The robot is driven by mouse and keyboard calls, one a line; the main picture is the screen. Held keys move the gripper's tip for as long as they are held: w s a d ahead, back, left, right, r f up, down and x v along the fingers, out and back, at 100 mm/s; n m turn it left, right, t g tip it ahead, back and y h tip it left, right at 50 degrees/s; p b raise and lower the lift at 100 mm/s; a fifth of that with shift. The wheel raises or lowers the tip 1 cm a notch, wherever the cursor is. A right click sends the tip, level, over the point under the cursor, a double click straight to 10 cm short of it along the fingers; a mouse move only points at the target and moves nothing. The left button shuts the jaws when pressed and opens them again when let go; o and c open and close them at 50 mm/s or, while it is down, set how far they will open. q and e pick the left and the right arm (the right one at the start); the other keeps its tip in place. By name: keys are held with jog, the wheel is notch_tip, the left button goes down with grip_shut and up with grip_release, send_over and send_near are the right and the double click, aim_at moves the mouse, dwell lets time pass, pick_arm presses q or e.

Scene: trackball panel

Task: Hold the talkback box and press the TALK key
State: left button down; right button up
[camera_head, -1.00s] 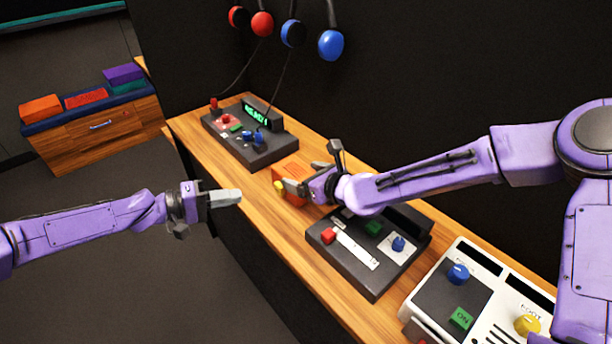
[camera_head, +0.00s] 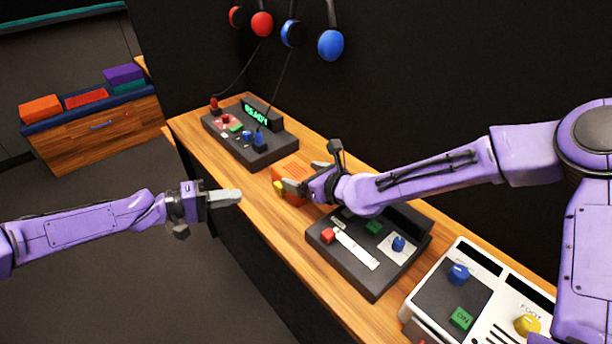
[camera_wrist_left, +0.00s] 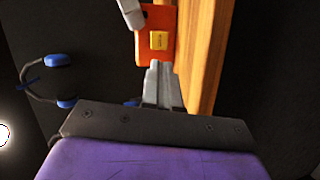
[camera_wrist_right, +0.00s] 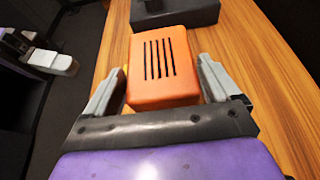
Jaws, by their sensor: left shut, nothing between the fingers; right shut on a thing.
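The orange talkback box (camera_head: 291,171) is on the wooden desk between two dark panels. My right gripper (camera_head: 308,178) is shut on it; in the right wrist view the box (camera_wrist_right: 162,72), with dark slots on top, sits between the fingers (camera_wrist_right: 158,88). The yellow TALK key (camera_head: 278,186) is on the box's left-facing side; it also shows in the left wrist view (camera_wrist_left: 159,40), its lettering too small to read. My left gripper (camera_head: 226,197) is shut and empty, off the desk's front edge. Its fingertips (camera_wrist_left: 162,68) point toward the key, apart from it in the head view.
A dark trackball panel (camera_head: 238,140) with a green lit display stands farther along the desk (camera_head: 262,196). Another dark panel (camera_head: 350,260) and a white panel (camera_head: 490,268) stand nearer. Headsets (camera_head: 330,44) hang on the wall. A cabinet (camera_head: 100,130) stands far left.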

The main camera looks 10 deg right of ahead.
aim_at(279, 189)
pick_arm(q)
jog(key=a+f+n+t+y, duration=0.1)
jog(key=n+y, duration=0.1)
jog(key=n, duration=0.2)
jog(key=f+n+t+y, duration=0.1)
jog(key=f+n+y, duration=0.1)
jog(key=n, duration=0.3)
jog(key=w+a+f+n+t+y, duration=0.1)
jog(key=f+n+t+y, duration=0.1)
jog(key=n, duration=0.2)
jog(key=shift+w+a+n+y, duration=0.1)
jog(key=shift+a+n+y, duration=0.2)
jog(key=shift+a+n, duration=0.1)
jog(key=n, duration=0.2)
jog(key=s+d+n+t+y, duration=0.1)
jog(key=n, duration=0.1)
jog(key=s+n+y, duration=0.1)
jog(key=n, duration=0.1)
jog(key=shift+s+d+r, duration=0.1)
jog(key=shift+d+r, duration=0.15)
jog(key=s+r+n+t, duration=0.1)
jog(key=n, duration=0.1)
jog(key=s+d+n+t+y, duration=0.1)
jog(key=n, duration=0.2)
jog(key=s+r+n+y, duration=0.1)
jog(key=n, duration=0.1)
jog(key=shift+s+d+r+n+t, duration=0.3)
jog(key=shift+s+r+t, duration=0.05)
jog(key=shift+t, duration=0.05)
